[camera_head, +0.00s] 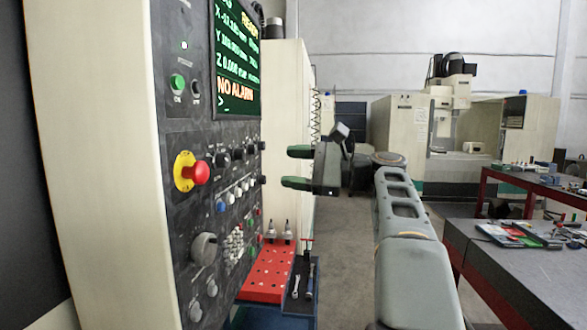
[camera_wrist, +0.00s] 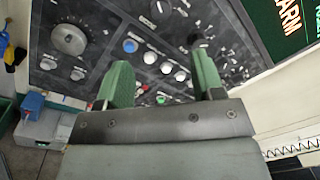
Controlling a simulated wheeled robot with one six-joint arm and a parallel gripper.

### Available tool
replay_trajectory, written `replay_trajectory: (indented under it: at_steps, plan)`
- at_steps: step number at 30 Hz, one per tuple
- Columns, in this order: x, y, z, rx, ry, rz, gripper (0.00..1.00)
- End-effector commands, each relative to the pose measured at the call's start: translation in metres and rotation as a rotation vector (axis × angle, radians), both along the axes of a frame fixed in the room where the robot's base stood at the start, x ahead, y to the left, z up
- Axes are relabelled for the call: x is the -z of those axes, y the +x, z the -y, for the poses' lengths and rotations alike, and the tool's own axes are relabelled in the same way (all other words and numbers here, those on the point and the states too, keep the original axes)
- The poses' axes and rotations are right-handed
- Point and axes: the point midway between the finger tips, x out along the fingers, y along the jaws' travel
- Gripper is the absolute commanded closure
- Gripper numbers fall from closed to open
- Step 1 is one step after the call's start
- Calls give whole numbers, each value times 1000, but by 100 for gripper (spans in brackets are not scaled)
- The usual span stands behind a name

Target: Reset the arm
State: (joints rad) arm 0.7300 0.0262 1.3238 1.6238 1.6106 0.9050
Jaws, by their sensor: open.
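My gripper (camera_head: 290,168) is in the middle of the head view, to the right of the machine's control panel (camera_head: 215,150). Its two green fingers point left toward the panel, spread apart with nothing between them. In the wrist view my gripper (camera_wrist: 162,85) shows both green fingers apart, with panel buttons behind the gap. A white button (camera_wrist: 150,57) and a blue button (camera_wrist: 130,46) show there. Whether a fingertip touches the panel cannot be told. My arm reaches in from the lower right of the head view.
The red emergency stop (camera_head: 200,172) sticks out from the panel. A red perforated tray (camera_head: 268,272) with tools stands below my gripper. A grey workbench (camera_head: 520,270) with small items is at the right. Another machine (camera_head: 400,130) stands behind. Open floor lies between.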

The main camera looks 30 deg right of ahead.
Motion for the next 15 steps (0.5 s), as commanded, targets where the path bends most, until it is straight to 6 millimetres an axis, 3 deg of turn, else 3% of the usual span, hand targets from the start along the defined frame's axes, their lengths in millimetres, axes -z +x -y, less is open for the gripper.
replay_trajectory:
  at_steps: [11, 14, 15]
  plan:
    - [4, 6, 5, 43, -68, 53, 39]
    - [47, 23, 22, 140, -207, 14, 39]
    - [72, 28, 29, 176, -281, -20, 39]
